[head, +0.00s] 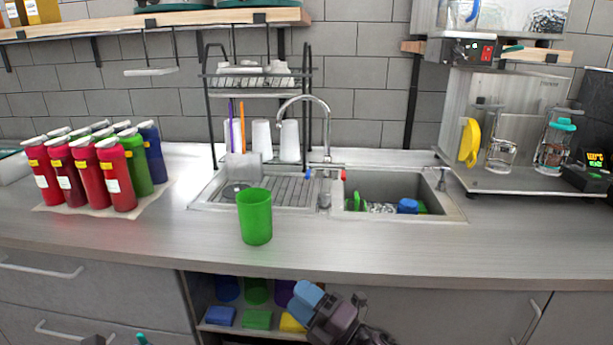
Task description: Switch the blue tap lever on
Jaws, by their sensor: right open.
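The small blue tap lever (307,173) sits at the left of the tap base, behind the sink. A red lever (344,175) sits at the right of the base. The curved metal tap (327,125) rises between them, and no water stream is visible from it. My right gripper (306,300) is open, with light blue fingertips, in front of the counter's front edge and well below the lever. It touches nothing that I can see. Only small dark and teal bits, perhaps my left gripper (118,340), show at the bottom edge.
A green cup (255,217) stands on the counter (380,248) in front of the drainboard. The sink basin (385,188) holds several items. Red, green and blue bottles (95,170) stand at left. A dish rack (258,85) stands behind. An open shelf (250,328) lies below the counter.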

